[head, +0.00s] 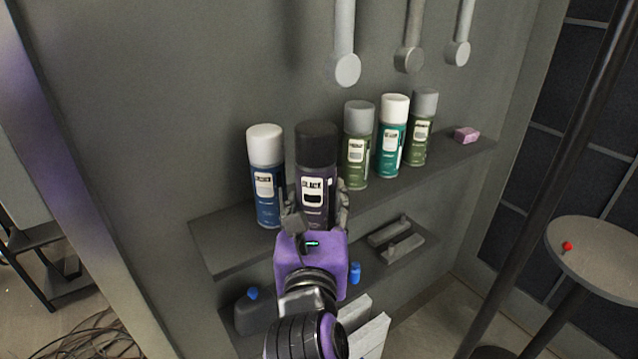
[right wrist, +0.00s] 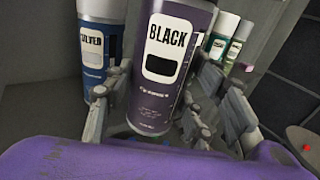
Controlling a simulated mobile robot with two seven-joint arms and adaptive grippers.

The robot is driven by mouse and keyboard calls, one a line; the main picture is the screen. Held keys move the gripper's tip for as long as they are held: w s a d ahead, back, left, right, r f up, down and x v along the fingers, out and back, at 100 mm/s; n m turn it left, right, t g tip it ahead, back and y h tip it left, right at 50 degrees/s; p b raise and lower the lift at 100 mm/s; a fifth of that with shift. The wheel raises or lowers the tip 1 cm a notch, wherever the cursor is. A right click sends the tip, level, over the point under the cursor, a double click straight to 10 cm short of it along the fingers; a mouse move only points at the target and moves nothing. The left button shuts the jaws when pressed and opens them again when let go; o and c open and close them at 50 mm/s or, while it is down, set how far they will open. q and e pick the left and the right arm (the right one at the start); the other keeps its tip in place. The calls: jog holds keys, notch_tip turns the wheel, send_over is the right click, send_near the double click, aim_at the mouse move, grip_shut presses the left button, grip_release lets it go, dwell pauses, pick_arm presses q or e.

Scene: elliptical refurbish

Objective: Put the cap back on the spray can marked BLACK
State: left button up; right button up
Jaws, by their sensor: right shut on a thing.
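The purple spray can marked BLACK (head: 316,165) stands at the front of the upper shelf area, with a black cap (head: 316,136) on its top. In the right wrist view the can (right wrist: 163,65) fills the middle, its label readable and its top out of frame. My right gripper (head: 315,207) is shut on the lower part of this can, one finger on each side. The can's base is partly hidden by the gripper, so I cannot tell whether it touches the shelf. My left gripper is not in view.
A blue can marked SILVER (right wrist: 97,45) with a white cap (head: 265,138) stands close on the left. Several green and teal cans (head: 390,140) stand behind to the right. A pink block (head: 466,135) lies at the shelf's (head: 222,240) far end. Grey rods (head: 345,45) hang above.

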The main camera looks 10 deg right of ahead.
jog(key=f+x, duration=0.1)
jog(key=x, duration=0.3)
jog(key=f+p+x, duration=0.1)
jog(key=x, duration=0.4)
jog(key=f+x, duration=0.1)
jog(key=x, duration=0.4)
jog(key=shift+w+f+p, duration=0.1)
jog(key=shift+p, duration=0.2)
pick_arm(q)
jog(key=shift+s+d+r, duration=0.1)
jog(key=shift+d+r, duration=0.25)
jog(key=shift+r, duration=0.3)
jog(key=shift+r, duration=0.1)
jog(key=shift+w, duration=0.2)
pick_arm(e)
jog(key=shift+f, duration=0.1)
jog(key=shift+f, duration=0.15)
jog(key=o, duration=1.3)
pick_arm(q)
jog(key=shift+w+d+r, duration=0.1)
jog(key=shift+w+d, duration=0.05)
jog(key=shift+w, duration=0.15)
